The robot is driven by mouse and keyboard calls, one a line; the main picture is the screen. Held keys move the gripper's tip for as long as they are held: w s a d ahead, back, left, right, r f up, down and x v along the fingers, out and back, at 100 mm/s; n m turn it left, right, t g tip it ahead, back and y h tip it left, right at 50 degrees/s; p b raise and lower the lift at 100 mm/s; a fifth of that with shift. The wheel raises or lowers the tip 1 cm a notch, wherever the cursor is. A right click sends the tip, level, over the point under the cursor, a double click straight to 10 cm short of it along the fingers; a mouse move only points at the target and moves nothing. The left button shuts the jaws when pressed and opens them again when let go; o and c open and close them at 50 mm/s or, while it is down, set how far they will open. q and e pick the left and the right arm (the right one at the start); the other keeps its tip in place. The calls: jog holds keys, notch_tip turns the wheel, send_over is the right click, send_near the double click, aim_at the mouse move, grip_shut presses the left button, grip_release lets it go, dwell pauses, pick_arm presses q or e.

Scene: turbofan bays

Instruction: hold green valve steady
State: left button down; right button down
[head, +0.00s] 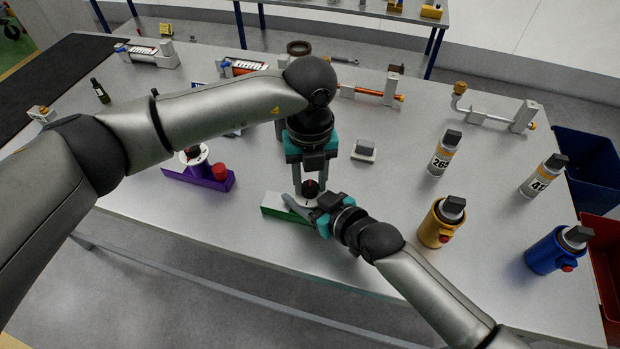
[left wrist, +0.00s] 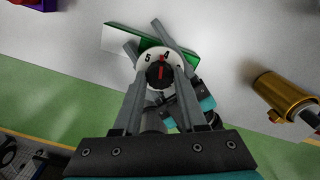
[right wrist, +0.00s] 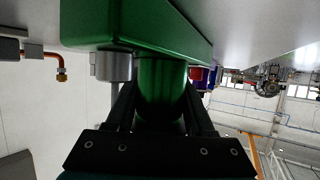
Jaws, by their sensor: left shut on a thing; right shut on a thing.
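The green valve (head: 283,211) lies near the front edge of the table, a green and white block with a white numbered dial and a black knob. In the left wrist view the black knob (left wrist: 159,74) has a red pointer line, near the number 4. My left gripper (head: 309,187) comes from above, its fingers shut around the knob. My right gripper (head: 317,210) is low at the valve's front right, shut on the green cylinder (right wrist: 160,85) of its body. The arms partly hide the valve in the head view.
A purple valve (head: 205,178) stands to the left. A yellow canister (head: 437,230) and a blue canister (head: 552,255) stand to the right, with grey cans behind. A small grey device (head: 364,150) lies behind. Bare table separates them.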

aim_at(310, 186)
pick_arm(q)
jog(key=n, duration=0.4)
jog(key=shift+d+n, duration=0.1)
jog(key=shift+n, duration=2.5)
jog(key=shift+c, duration=2.2)
grip_release()
notch_tip(310, 186, up, 12)
